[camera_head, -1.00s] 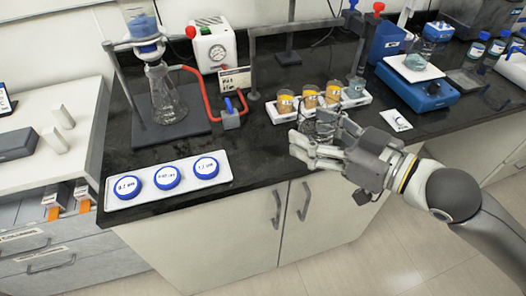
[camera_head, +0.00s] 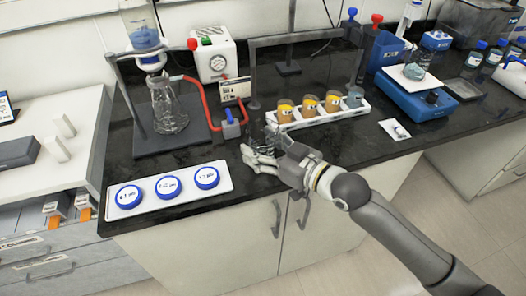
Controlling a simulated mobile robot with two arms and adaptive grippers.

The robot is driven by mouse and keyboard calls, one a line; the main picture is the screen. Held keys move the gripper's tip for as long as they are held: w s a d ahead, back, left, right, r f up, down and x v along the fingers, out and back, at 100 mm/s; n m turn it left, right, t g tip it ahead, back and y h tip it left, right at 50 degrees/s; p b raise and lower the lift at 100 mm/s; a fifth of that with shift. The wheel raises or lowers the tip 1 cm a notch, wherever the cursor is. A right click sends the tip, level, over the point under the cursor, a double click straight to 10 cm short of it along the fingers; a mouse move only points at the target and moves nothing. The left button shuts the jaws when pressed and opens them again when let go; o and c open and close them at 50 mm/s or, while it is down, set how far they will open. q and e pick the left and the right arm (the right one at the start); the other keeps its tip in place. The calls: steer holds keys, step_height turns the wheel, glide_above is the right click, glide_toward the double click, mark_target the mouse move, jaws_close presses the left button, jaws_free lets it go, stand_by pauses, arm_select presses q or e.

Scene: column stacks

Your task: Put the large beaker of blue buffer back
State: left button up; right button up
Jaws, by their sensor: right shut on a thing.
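A glass beaker with bluish content (camera_head: 414,71) stands on the blue balance (camera_head: 419,97) at the right. A smaller blue-grey cup (camera_head: 354,97) sits at the right end of the white rack (camera_head: 325,119), beside orange-filled cups (camera_head: 309,105). My left gripper is not in view.
A white tray with blue-lidded discs (camera_head: 168,187) lies at the left front. A flask (camera_head: 169,112) stands on a dark stand base, with a red hose running to a small valve block (camera_head: 231,127). Bare black bench lies between the tray and my gripper.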

step_height(320, 180, down, 2)
steer(key=shift+f, duration=0.2)
steer(key=o, duration=1.1)
steer(key=shift+r, duration=0.1)
